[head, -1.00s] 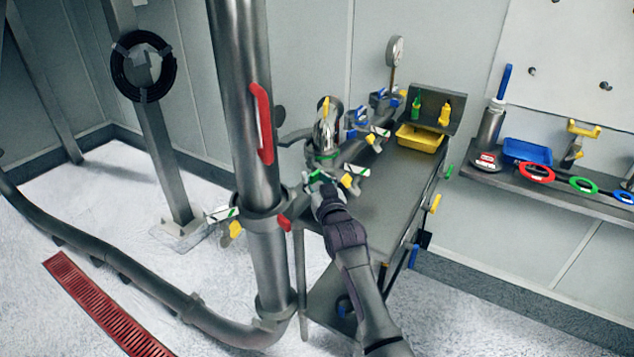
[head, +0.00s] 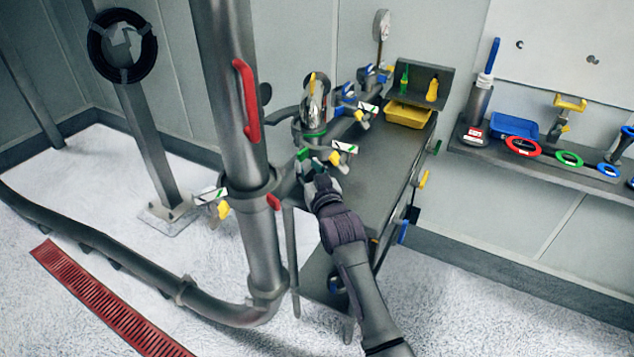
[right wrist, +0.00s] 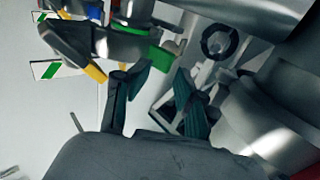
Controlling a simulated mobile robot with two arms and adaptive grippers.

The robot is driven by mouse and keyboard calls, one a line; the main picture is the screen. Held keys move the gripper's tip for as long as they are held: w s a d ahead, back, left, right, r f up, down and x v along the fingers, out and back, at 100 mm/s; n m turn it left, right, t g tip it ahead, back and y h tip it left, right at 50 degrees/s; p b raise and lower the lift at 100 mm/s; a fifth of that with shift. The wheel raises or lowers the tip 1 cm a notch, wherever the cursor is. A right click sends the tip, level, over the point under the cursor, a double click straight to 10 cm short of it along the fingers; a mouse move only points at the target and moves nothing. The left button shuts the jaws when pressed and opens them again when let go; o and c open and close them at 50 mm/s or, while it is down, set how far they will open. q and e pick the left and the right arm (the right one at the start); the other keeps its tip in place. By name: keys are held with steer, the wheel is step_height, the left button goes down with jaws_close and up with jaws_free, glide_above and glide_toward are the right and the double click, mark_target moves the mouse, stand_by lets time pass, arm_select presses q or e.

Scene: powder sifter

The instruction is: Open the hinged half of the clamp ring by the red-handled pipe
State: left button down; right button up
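The grey upright pipe (head: 228,130) carries a red handle (head: 246,100). A clamp ring (head: 262,189) sits around this pipe below the handle. It has a red lever (head: 274,202) on its right, and a yellow wing nut (head: 223,209) and a striped tag (head: 210,196) on its left. I see no clear gap in the ring. My right gripper (head: 308,170) is to the right of the ring, apart from it, near a green part under the valve. In the right wrist view its dark fingers (right wrist: 158,92) are spread, with nothing visible held between them. My left gripper is not in view.
A metal bench (head: 375,175) with a yellow tray (head: 408,113) stands right of the pipe. A shiny valve (head: 314,105) with tagged, yellow-nutted fittings stands close behind my right gripper. A shelf (head: 540,165) with coloured rings is at right. Floor left of the pipe has a red grate (head: 105,300).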

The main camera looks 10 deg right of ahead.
steer(key=s, duration=0.7)
steer(key=shift+s+d+r, duration=0.15)
steer(key=shift+s+d, duration=0.1)
steer(key=s+f+g, duration=0.3)
steer(key=f+g, duration=0.1)
steer(key=f, duration=1.5)
steer(key=s+f+n+g, duration=0.1)
steer(key=s+f+g, duration=0.2)
steer(key=s+f, duration=0.6)
steer(key=s+f+g, duration=0.2)
steer(key=s+f, duration=0.3)
steer(key=f, duration=0.7)
steer(key=s+d+f+g, duration=0.2)
steer(key=s+f, duration=0.4)
steer(key=s, duration=0.6)
steer(key=s+d+f+g, duration=0.3)
steer(key=s+f, duration=0.4)
steer(key=s, duration=0.6)
steer(key=s+d+f+g+h, duration=0.1)
steer(key=s+d+f+g, duration=0.2)
steer(key=s, duration=0.9)
step_height(320, 180, down, 3)
steer(key=shift+s+d+f+n, duration=0.15)
steer(key=shift+s+d+n, duration=0.15)
steer(key=shift+d, duration=0.15)
